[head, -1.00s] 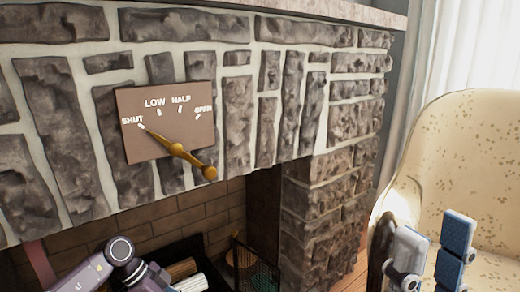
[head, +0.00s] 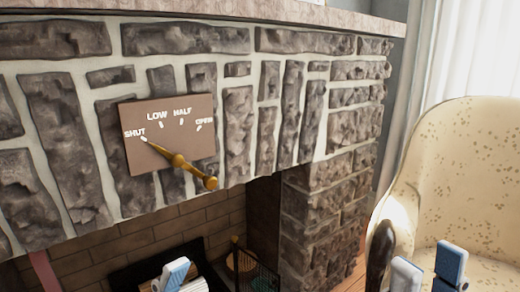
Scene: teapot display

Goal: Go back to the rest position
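My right gripper (head: 428,268) is at the bottom right, in front of the armchair. Its two blue-and-white fingers stand apart with nothing between them. Part of my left gripper (head: 176,273) shows at the bottom, in front of the firebox opening. Only a blue-and-white finger end is clear, and the rest is cut off by the lower edge. A brass lever (head: 180,162) crosses the brown dial plate (head: 160,105) on the stone chimney front. Its thin end points at SHUT. Neither gripper touches the lever.
The stone fireplace (head: 240,130) fills most of the view, with a mantel (head: 330,20) above. A dark mesh screen (head: 256,270) stands in the firebox. A cream spotted armchair (head: 465,170) with a dark wooden arm end (head: 380,250) stands at the right.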

